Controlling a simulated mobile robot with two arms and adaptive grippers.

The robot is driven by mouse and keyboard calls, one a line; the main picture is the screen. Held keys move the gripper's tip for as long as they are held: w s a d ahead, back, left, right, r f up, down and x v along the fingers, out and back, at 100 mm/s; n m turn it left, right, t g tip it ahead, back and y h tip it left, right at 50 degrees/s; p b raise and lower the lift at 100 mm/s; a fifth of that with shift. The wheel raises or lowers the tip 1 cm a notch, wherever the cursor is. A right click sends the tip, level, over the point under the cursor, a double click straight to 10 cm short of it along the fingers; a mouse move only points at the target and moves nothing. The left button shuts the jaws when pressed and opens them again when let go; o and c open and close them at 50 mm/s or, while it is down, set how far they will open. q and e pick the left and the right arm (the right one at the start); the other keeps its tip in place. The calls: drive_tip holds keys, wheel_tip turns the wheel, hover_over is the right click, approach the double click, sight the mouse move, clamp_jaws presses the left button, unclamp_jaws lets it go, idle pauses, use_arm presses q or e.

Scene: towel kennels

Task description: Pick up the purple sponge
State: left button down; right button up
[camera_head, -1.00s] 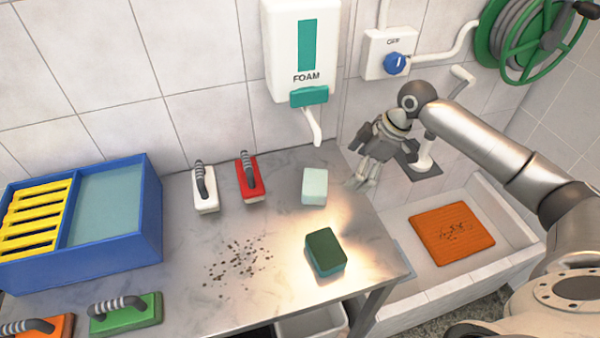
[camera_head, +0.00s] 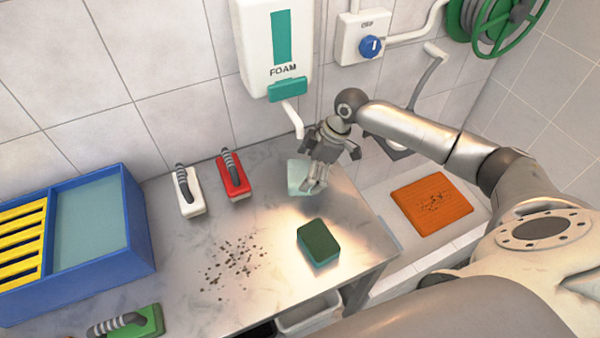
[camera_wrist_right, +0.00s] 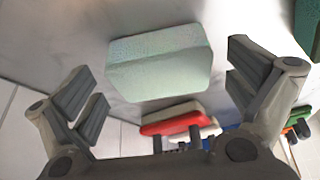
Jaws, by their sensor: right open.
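No purple sponge shows in either view. A pale mint sponge (camera_head: 295,176) lies on the metal table near the wall, partly hidden behind my right gripper (camera_head: 315,186). The right gripper is open and points down at this sponge. In the right wrist view the pale sponge (camera_wrist_right: 160,75) sits beyond and between the spread fingers (camera_wrist_right: 168,92), with no finger closed on it. A dark green and teal sponge (camera_head: 319,242) lies nearer the table's front right edge. My left gripper is not in view.
White (camera_head: 190,202) and red (camera_head: 234,186) brushes lie left of the pale sponge. A green brush (camera_head: 150,321) and a blue divided bin (camera_head: 140,255) are at left. A foam dispenser (camera_head: 253,40) hangs above. An orange mat (camera_head: 431,204) lies in the basin at right.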

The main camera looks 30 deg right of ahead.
drive_tip(key=shift+a+f, duration=0.25)
drive_tip(key=shift+f, duration=0.25)
drive_tip(key=shift+w+f, duration=0.15)
drive_tip(key=shift+f, duration=0.15)
drive_tip(key=shift+a+f, duration=0.1)
drive_tip(key=c, duration=0.6)
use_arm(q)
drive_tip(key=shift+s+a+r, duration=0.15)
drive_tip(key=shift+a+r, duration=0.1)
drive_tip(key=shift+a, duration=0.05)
use_arm(e)
drive_tip(key=shift+o, duration=0.2)
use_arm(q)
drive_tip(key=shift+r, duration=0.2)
use_arm(e)
drive_tip(key=shift+r, duration=0.2)
